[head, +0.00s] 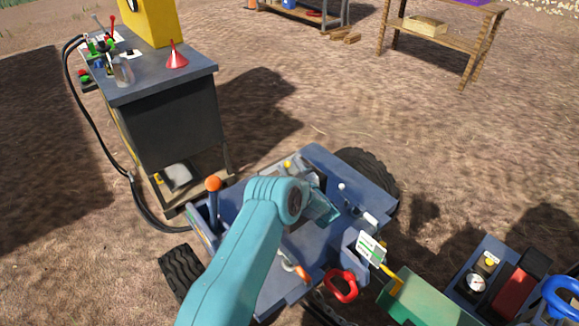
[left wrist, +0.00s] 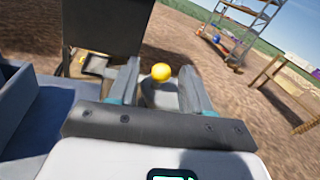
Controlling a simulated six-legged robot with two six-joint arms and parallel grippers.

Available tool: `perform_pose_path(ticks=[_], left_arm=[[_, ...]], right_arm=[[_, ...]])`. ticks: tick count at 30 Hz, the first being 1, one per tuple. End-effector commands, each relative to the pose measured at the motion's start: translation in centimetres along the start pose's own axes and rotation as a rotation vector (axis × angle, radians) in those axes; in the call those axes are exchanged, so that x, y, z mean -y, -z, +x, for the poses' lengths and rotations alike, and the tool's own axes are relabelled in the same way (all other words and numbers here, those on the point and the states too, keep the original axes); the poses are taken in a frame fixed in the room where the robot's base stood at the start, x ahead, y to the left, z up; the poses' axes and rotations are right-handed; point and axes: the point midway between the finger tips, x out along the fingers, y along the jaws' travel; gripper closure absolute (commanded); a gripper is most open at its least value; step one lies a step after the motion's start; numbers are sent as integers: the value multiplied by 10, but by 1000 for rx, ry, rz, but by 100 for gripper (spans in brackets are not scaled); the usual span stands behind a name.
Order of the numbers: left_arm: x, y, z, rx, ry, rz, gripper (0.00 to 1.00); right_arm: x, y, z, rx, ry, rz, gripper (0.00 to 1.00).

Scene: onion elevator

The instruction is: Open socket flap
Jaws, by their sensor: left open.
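A yellow knob (head: 288,164) stands on a grey part at the far side of the blue vehicle (head: 345,180). That part may be the socket flap; I cannot tell its hinge or whether it is open. In the left wrist view the yellow knob (left wrist: 161,72) shows between the fingers of my left gripper (left wrist: 160,78), a little beyond them. The fingers are apart and I see no contact with the knob. My right gripper is not in view.
An orange-topped lever (head: 213,185) stands at the vehicle's left edge. A red ring handle (head: 341,286) and a green box (head: 430,300) are at the front right. A dark cabinet (head: 170,125) with a hose stands behind left. Open dirt lies behind the vehicle.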

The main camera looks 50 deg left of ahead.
Motion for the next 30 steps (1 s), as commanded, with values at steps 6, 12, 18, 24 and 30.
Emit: perform_pose_path(ticks=[6, 12, 18, 24, 30], left_arm=[[1, 1, 6, -1, 0, 1, 51], [1, 1, 6, -1, 0, 0, 74], [1, 1, 6, -1, 0, 1, 100], [2, 0, 6, -5, -1, 21, 100], [6, -4, 7, -21, -6, 108, 100]], right_arm=[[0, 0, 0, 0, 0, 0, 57], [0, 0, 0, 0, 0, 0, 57], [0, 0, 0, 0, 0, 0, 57], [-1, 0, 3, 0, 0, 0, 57], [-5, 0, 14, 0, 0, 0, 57]])
